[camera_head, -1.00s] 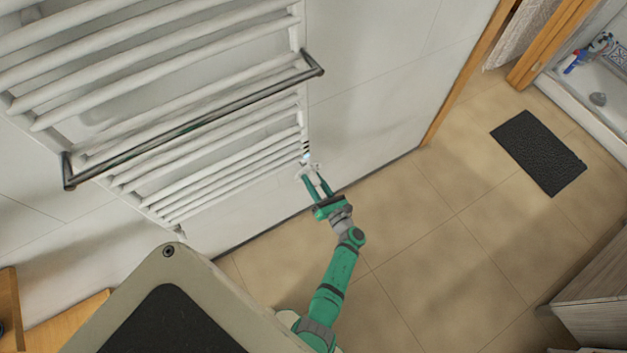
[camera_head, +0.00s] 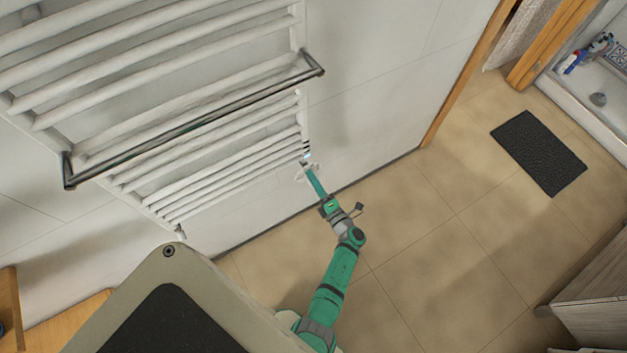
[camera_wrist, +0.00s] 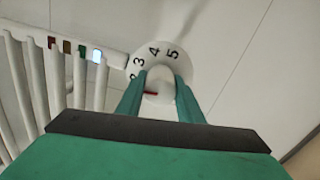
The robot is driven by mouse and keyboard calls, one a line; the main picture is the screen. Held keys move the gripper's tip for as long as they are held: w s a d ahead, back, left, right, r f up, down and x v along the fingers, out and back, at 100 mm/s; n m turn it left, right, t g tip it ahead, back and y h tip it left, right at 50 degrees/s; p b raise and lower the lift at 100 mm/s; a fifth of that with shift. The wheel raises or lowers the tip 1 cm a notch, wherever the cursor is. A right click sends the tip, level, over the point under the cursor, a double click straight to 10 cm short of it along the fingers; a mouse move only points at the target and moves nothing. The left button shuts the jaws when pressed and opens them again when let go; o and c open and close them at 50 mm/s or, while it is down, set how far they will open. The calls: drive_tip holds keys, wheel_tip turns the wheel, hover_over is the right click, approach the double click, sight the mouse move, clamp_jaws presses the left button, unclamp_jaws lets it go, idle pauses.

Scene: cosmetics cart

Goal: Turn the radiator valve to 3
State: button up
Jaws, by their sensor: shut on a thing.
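The radiator valve (camera_wrist: 160,68) is a white round dial with black numerals at the lower right end of the radiator (camera_head: 225,165). In the wrist view 3, 4 and 5 are readable, with a partly hidden numeral below 3. A short red mark shows on the knob's left side, below the 3. The left finger covers part of the dial there, so I cannot tell which numeral it lines up with. My gripper (camera_wrist: 160,84) is shut on the knob, one green finger on each side. The valve is small and partly covered in the head view (camera_head: 311,172).
A dark towel bar (camera_head: 190,127) sticks out in front of the radiator, above my gripper. The white wall is close behind the valve. The tiled floor (camera_head: 430,250) to the right is clear up to a dark mat (camera_head: 538,152).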

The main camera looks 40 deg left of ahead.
drive_tip(key=m, duration=0.5)
idle(0.7)
drive_tip(key=o, duration=1.1)
drive_tip(key=shift+c, duration=0.2)
drive_tip(key=v, duration=1.1)
drive_tip(key=shift+w+f, duration=0.1)
